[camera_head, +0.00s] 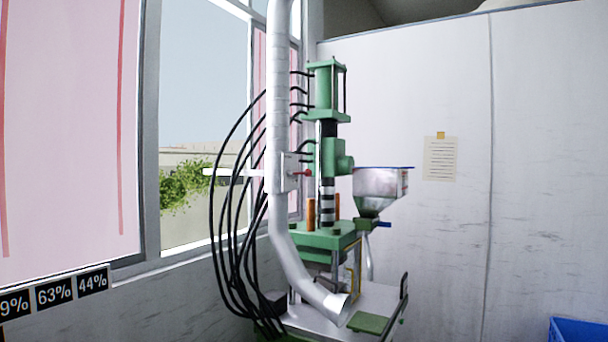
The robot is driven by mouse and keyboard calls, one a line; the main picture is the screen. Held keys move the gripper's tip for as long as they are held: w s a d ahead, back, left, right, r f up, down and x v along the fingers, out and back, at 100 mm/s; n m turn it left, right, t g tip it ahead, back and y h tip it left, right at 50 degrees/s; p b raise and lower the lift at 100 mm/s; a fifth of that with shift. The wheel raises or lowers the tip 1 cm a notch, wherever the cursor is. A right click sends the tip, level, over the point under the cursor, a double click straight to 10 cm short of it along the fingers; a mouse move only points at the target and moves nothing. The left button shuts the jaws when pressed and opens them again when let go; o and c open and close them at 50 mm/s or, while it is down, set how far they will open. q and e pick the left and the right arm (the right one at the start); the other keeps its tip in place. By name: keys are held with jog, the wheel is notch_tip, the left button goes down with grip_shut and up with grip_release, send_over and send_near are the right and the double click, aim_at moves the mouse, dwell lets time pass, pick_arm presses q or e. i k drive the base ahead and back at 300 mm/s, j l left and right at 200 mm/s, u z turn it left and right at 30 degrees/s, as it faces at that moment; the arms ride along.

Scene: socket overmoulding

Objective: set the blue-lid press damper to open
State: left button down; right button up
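The green press (328,185) stands by the window, right of centre. Its metal hopper (380,190) has a thin blue lid edge (390,167) on top. A silver duct (279,100) runs down in front of the press to an open end above the press bed. The damper (284,173) is a pale box on this duct at mid-height. A long white plate (230,173) sticks out from its left side, and a small red knob (308,173) on a short rod shows at its right. Neither gripper shows.
Several black hoses (222,215) loop left of the duct, passing the white plate. A percent display (54,293) is at lower left. A blue bin (578,330) is at lower right. A paper notice (440,159) hangs on the white wall.

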aim_at(307, 172)
jog(key=u, duration=0.4)
jog(key=i+l+u, duration=0.45)
jog(key=l, duration=0.2)
jog(key=i+l+u, duration=0.2)
jog(key=l, duration=0.2)
jog(key=l+u, duration=0.2)
jog(key=l, duration=0.15)
